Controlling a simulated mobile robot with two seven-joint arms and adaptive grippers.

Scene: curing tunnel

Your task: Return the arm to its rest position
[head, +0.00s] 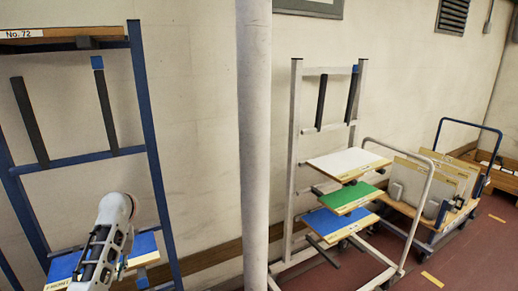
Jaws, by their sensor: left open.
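My left arm shows at the lower left, with a white rounded link above dark slotted parts. My left gripper (98,259) is open, in front of a blue board (142,246) on the blue rack, and covers part of it. I see nothing held in it. Whether it touches the board I cannot tell. My right gripper is not in view.
A white post (254,140) stands mid-view. Right of it, a pale rack (292,165) holds white, green and blue boards. A loaded trolley (424,222) stands farther right.

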